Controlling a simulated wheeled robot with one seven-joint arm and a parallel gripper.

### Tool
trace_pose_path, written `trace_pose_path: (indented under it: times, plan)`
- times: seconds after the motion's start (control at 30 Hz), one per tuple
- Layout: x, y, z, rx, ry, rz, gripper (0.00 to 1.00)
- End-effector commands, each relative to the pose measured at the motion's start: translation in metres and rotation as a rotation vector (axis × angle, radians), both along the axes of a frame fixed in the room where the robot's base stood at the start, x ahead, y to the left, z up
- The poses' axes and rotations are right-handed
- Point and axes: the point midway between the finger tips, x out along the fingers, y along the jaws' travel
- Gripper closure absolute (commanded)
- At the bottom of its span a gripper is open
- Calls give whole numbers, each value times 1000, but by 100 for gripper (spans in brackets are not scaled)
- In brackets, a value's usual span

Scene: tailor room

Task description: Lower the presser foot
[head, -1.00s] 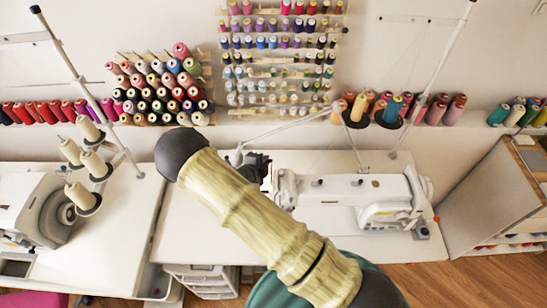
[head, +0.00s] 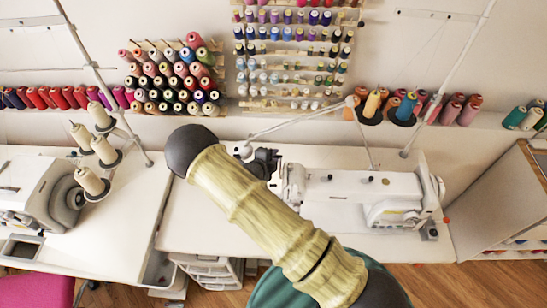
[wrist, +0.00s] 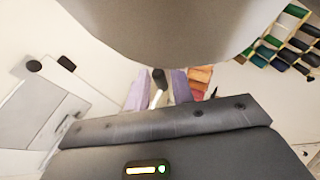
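The white sewing machine (head: 345,198) stands on a white table in the middle right of the head view. Its presser foot is too small and hidden to make out. My dark gripper (head: 265,165) is by the machine's left end, partly behind my arm. In the wrist view, two pale lilac fingers of my gripper (wrist: 159,92) stand apart. A thin piece with a dark tip (wrist: 158,78) shows between them, and I cannot tell whether it is a lever of the machine. I see no finger closed on it.
A second machine (head: 38,192) with cone spools (head: 105,150) stands on the left table. Thread racks (head: 175,75) cover the back wall. A thin thread stand (head: 455,75) rises behind the sewing machine. A shelf (head: 505,205) is at the right. The white table front is clear.

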Motion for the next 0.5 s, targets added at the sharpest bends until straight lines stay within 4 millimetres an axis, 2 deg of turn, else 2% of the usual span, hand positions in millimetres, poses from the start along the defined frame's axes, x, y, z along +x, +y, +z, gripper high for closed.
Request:
trace_pose_path:
  times: [0.33,0.5]
  plan:
    - [-1,0,0,0,0,0,65]
    - [-9,5,5,0,0,0,65]
